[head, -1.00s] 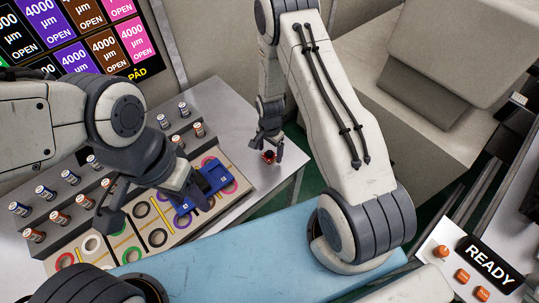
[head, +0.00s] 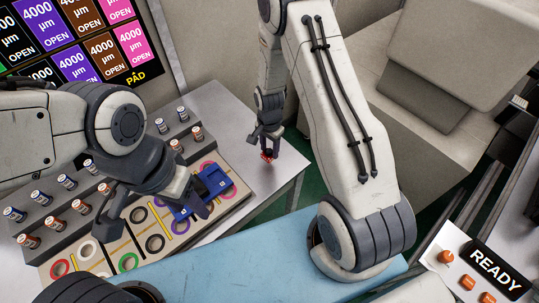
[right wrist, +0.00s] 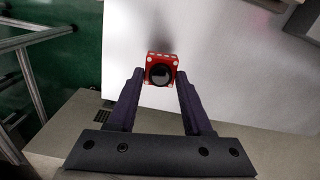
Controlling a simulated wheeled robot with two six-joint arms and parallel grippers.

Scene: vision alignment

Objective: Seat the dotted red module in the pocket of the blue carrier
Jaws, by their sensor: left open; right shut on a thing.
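The red module (right wrist: 162,68) has pale dots at its corners and a round black lens-like face. My right gripper (right wrist: 160,78) is shut on it in the right wrist view. In the head view the module (head: 268,155) hangs below my right gripper (head: 267,150), over the right part of the grey table. The blue carrier (head: 214,181) lies on the board at left, partly hidden by my left gripper (head: 150,208). That gripper is open, with one finger near the carrier. Its pocket cannot be made out clearly.
The board with coloured rings (head: 155,243) lies around the carrier. A stepped rack with several small cylinders (head: 67,182) stands behind it. The grey table (head: 232,118) is bare between carrier and module; its right edge is close. A READY panel (head: 480,265) is at lower right.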

